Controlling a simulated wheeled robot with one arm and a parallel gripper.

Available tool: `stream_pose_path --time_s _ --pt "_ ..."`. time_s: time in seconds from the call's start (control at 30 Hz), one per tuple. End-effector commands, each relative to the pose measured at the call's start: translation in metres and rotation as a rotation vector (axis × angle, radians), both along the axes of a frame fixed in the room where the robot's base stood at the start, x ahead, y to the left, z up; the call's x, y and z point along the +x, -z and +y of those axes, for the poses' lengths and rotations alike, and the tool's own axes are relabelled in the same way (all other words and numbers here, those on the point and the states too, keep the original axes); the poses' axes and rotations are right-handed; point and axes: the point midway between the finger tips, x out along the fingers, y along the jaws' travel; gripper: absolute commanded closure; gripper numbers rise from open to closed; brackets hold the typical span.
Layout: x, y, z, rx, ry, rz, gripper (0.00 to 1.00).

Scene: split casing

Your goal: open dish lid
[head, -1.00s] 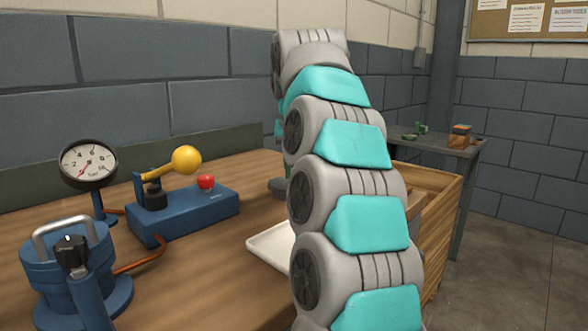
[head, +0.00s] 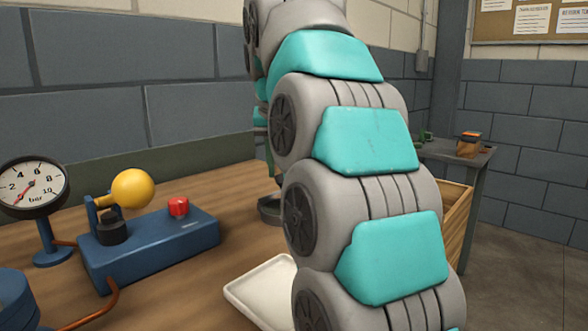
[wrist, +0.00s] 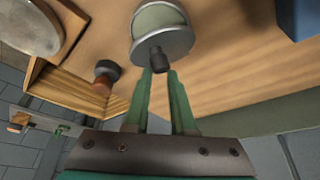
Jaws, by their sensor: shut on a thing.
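In the wrist view, my gripper (wrist: 160,74) has its two green fingers closed together at a short dark knob (wrist: 158,60). The knob sticks out of a round piece with a grey rim and pale green face (wrist: 160,22), which looks like the dish lid. I cannot tell whether it rests on the dish or is clear of it. In the head view, a small round grey dish (head: 269,210) stands on the bench, partly hidden behind my arm.
A white tray (head: 262,290) lies on the wooden bench (head: 190,290) near my arm. A blue box with a yellow ball lever (head: 132,189) and red button (head: 178,207), and a pressure gauge (head: 34,188), stand left. An open wooden crate (head: 455,225) is right.

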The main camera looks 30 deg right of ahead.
Motion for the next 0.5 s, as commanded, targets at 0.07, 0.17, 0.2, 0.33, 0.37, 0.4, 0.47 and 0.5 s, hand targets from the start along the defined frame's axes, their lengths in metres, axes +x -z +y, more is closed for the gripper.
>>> stream_pose_path --time_s 0.07,0.17,0.2,0.33,0.37,0.4,0.47,0.5 --pt "0.008 0.000 0.013 0.008 -0.015 0.010 1.00" --pt "0.014 -0.002 0.017 0.009 -0.016 0.014 1.00" --pt "0.016 -0.002 0.018 0.009 -0.016 0.014 1.00" --pt "0.022 -0.004 0.021 0.008 -0.018 0.015 1.00" --pt "0.023 -0.004 0.022 0.008 -0.018 0.015 1.00" --pt "0.025 -0.004 0.023 0.008 -0.019 0.015 1.00" --pt "0.026 -0.004 0.023 0.008 -0.019 0.016 1.00" --pt "0.027 -0.003 0.024 0.008 -0.018 0.016 1.00"
